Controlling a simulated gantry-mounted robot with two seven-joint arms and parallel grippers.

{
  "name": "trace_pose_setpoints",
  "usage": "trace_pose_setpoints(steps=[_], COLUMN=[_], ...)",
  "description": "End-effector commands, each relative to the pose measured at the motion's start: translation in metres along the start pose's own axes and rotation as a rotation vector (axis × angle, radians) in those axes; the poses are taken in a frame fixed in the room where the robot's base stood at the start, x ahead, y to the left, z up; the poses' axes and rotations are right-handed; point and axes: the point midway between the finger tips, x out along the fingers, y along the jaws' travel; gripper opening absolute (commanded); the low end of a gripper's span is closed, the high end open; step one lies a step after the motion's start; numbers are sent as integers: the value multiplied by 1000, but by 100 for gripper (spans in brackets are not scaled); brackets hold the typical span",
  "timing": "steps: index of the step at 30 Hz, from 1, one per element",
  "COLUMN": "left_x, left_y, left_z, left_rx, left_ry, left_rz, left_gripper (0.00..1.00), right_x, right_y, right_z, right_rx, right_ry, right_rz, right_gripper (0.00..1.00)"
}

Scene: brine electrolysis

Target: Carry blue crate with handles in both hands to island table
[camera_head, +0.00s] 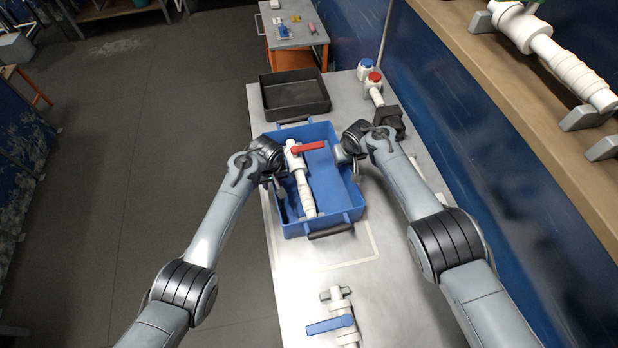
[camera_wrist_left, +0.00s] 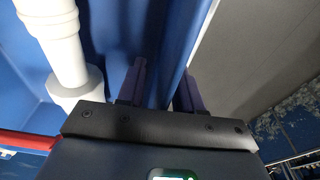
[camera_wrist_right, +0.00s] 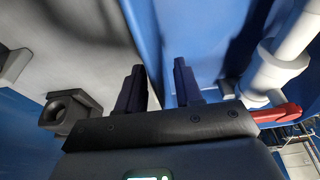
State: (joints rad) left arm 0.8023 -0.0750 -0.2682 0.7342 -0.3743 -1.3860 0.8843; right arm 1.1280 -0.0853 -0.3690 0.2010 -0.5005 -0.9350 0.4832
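The blue crate (camera_head: 322,223) stands on the grey bench (camera_head: 310,262), with black handles on its near and far ends. A white valve with a red lever (camera_head: 307,188) lies inside it. My left gripper (camera_head: 275,182) is at the crate's left side wall; in the left wrist view its fingers (camera_wrist_left: 160,88) are apart, with the blue wall between them. My right gripper (camera_head: 355,172) is at the right side wall; in the right wrist view its fingers (camera_wrist_right: 160,88) are apart on either side of that wall. I cannot tell which table is the island table.
An empty black tray (camera_head: 294,108) sits just behind the crate. A white valve with a blue lever (camera_head: 332,325) lies on the near bench. A blue wall and wooden shelf (camera_head: 540,120) bound the right. Floor (camera_head: 130,150) is open left.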

Motion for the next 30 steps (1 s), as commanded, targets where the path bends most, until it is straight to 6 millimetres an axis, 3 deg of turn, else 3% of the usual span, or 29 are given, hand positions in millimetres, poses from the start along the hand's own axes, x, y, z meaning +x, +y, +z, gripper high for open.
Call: trace_pose_setpoints(steps=[6, 13, 30], left_x=[0, 0, 0], left_y=[0, 0, 0], left_z=[0, 0, 0], left_rx=[0, 0, -1], left_ry=[0, 1, 0], left_rz=[0, 0, 0], left_gripper=[35, 0, 0], right_x=[0, 0, 0], right_y=[0, 0, 1], right_z=[0, 0, 0], right_rx=[0, 0, 1], right_ry=[0, 0, 1], right_rz=[0, 0, 1], right_gripper=[35, 0, 0])
